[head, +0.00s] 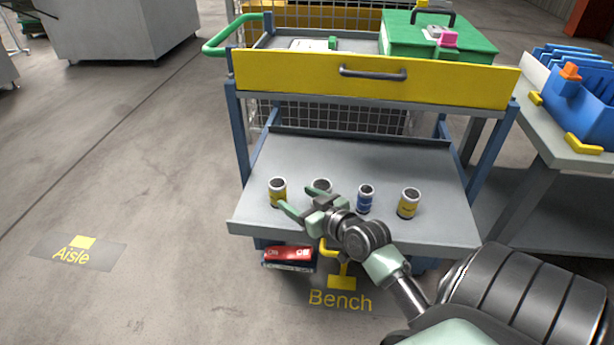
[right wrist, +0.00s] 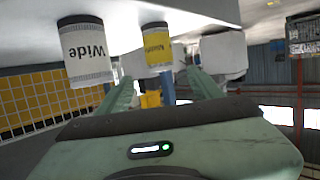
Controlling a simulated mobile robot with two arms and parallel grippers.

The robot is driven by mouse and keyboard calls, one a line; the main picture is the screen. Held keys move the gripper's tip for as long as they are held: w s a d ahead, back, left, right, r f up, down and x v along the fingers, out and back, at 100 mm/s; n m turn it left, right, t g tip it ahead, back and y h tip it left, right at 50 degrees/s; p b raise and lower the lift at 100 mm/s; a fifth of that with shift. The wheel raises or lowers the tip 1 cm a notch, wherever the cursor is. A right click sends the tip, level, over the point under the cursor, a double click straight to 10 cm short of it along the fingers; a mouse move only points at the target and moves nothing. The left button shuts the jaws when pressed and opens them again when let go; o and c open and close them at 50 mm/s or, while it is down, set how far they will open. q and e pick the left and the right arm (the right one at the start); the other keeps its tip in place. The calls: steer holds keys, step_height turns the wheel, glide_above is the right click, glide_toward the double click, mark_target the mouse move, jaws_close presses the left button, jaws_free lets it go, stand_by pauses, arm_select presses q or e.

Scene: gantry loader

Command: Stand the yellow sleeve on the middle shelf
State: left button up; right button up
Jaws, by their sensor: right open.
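In the right wrist view the yellow sleeve (right wrist: 157,46) shows between and just beyond the fingers. My right gripper (head: 296,200) is open and empty, low over the shelf's front, fingers pointing at this sleeve; a small gap seems to separate them. A second yellow-labelled sleeve (head: 408,204) stands at the shelf's right. My left gripper is out of view.
The yellow drawer front (head: 430,79) overhangs the shelf. The shelf's back half is clear.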

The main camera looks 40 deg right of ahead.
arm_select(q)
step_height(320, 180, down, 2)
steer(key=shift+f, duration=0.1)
arm_select(e)
steer(key=v, duration=0.3)
steer(key=shift+s+r, duration=0.1)
steer(key=shift+s, duration=0.2)
